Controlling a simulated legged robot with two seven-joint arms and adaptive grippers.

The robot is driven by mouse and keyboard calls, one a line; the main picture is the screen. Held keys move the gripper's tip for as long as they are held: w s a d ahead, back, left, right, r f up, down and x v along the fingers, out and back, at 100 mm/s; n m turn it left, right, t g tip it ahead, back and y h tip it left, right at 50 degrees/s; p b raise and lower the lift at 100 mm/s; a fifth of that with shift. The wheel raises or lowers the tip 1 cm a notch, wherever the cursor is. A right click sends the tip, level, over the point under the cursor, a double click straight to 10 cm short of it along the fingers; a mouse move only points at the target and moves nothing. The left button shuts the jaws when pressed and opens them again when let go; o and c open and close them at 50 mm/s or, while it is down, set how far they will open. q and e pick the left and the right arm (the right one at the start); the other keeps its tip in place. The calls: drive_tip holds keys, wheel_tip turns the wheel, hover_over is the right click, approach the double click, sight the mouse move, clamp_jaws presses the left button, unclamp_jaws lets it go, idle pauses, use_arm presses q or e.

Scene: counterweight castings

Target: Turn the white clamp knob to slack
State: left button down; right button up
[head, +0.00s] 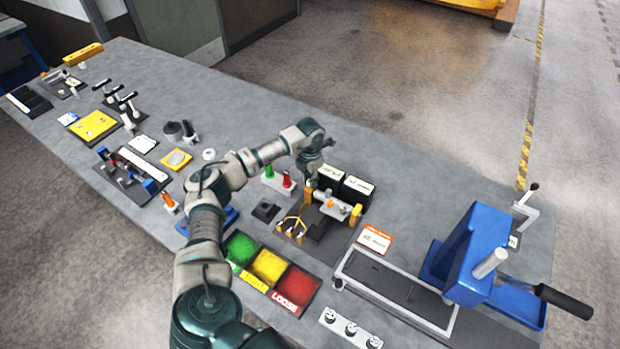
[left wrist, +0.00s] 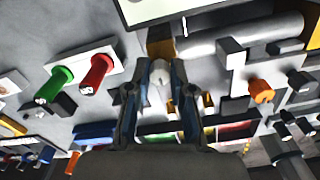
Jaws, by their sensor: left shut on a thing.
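The white clamp knob (left wrist: 160,88) shows between my left gripper's two fingers in the left wrist view. My left gripper (left wrist: 161,72) is shut on it, with a finger on each side. In the head view my left gripper (head: 312,178) reaches down at the far left end of the clamp fixture, and the knob is hidden there. The fixture carries a grey bar (head: 326,199) with yellow brackets and an orange knob (head: 331,204). The orange knob also shows in the left wrist view (left wrist: 261,91), to the right of the gripper. My right gripper is not in view.
Green (left wrist: 60,78) and red (left wrist: 97,72) handles on a white block stand close beside the gripper. Black boxes (head: 357,189) stand behind the fixture. Green, yellow and red trays (head: 296,286) lie in front. A blue press (head: 468,255) stands at the right.

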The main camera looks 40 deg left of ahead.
use_arm(q)
drive_tip(key=shift+f+n, duration=0.1)
drive_tip(key=shift+n, duration=0.2)
idle(0.4)
drive_tip(key=c, duration=1.1)
unclamp_jaws()
drive_tip(key=shift+o, duration=0.4)
drive_tip(key=shift+w+a+f, duration=0.1)
drive_tip(key=shift+w, duration=0.05)
wheel_tip(320, 180, up, 12)
drive_tip(key=shift+a+f, duration=0.1)
drive_tip(key=shift+f, duration=0.05)
